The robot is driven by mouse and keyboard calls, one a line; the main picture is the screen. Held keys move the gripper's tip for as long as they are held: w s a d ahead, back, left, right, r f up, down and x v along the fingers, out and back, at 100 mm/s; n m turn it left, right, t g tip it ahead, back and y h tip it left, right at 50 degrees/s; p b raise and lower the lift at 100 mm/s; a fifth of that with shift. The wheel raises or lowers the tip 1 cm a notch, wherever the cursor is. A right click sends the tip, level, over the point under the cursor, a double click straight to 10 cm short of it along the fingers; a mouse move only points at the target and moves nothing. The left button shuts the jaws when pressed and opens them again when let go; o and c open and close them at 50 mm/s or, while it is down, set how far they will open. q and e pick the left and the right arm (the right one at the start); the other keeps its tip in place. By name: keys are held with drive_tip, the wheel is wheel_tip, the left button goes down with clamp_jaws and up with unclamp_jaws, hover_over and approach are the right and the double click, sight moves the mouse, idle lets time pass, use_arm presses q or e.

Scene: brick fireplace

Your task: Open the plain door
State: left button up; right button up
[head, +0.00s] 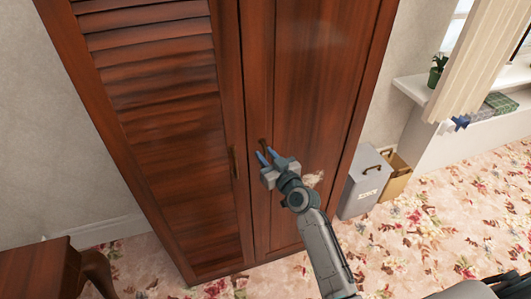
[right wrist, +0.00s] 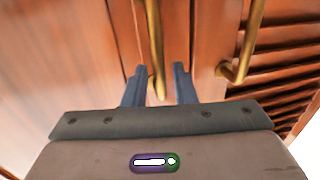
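The plain door (head: 305,75) is the smooth right-hand door of a tall reddish-brown wardrobe and looks closed. Its brass handle (head: 263,144) is upright, near the door's left edge; it also shows in the right wrist view (right wrist: 155,40). My right gripper (head: 267,156) is at the lower part of this handle. In the right wrist view, its two blue fingers (right wrist: 160,82) stand on either side of the handle's lower end, with gaps visible, so it is open around the handle and not clamped. My left gripper is not in view.
The louvred door (head: 165,110) is left of the plain door, with its own handle (head: 233,161). A grey box file (head: 364,184) and a tan one (head: 396,178) stand on the floor right of the wardrobe. A wooden table (head: 35,268) is at lower left. Flowered carpet lies open in front.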

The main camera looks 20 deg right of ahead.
drive_tip(key=shift+w, duration=0.3)
clamp_jaws()
